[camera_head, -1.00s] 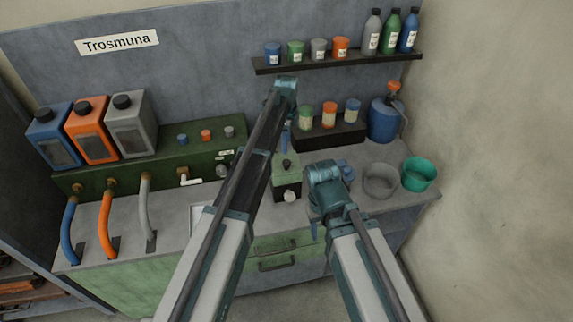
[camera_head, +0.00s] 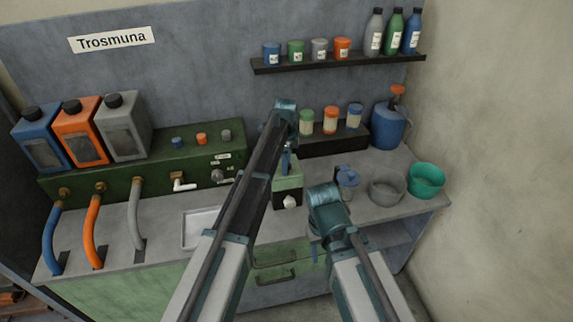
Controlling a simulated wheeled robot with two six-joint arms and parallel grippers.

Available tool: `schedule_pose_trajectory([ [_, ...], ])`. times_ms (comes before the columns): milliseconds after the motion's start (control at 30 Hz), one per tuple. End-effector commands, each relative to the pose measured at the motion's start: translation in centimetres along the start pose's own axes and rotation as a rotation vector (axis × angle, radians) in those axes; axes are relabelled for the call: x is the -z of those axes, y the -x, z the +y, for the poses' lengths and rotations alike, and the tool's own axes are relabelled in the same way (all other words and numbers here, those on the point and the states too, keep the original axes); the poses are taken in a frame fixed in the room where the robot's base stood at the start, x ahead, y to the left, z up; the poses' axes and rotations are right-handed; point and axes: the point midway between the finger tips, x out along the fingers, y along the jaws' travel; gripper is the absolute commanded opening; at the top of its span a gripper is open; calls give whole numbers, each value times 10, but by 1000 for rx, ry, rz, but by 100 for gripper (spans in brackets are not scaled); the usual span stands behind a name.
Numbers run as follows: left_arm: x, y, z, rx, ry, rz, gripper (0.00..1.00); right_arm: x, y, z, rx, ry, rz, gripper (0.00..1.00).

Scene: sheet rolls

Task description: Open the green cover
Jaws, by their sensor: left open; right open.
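A small green box (camera_head: 288,180) with a pale knob on its front stands on the grey counter, right of centre. A green-lidded jar (camera_head: 306,118) stands on a black stand behind it. I cannot tell which of these carries the green cover. My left gripper (camera_head: 287,160) points down in front of or over the top of the green box, partly hiding it; contact is unclear. It is open, with nothing visible in it. My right gripper (camera_head: 316,258) hangs near the counter's front edge, right of the box, mostly hidden by its own wrist; it is open.
A blue-lidded jar (camera_head: 347,180), a grey bowl (camera_head: 386,191) and a green bowl (camera_head: 426,180) stand to the right. A blue jug (camera_head: 390,125) is behind them. A shelf (camera_head: 340,63) holds cans and bottles above. A white tray (camera_head: 200,228) lies left of my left arm.

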Motion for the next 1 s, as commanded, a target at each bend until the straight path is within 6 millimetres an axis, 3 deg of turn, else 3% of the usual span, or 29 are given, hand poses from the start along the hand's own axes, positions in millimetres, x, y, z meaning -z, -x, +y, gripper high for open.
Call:
schedule_pose_trajectory([
  [67,0,0,0,0,0,0,70,0,0,0,0,0,0,50],
  [467,0,0,0,0,0,0,0,0,0,0,0,0,0,50],
  [1000,0,0,0,0,0,0,0,0,0,0,0,0,0,50],
])
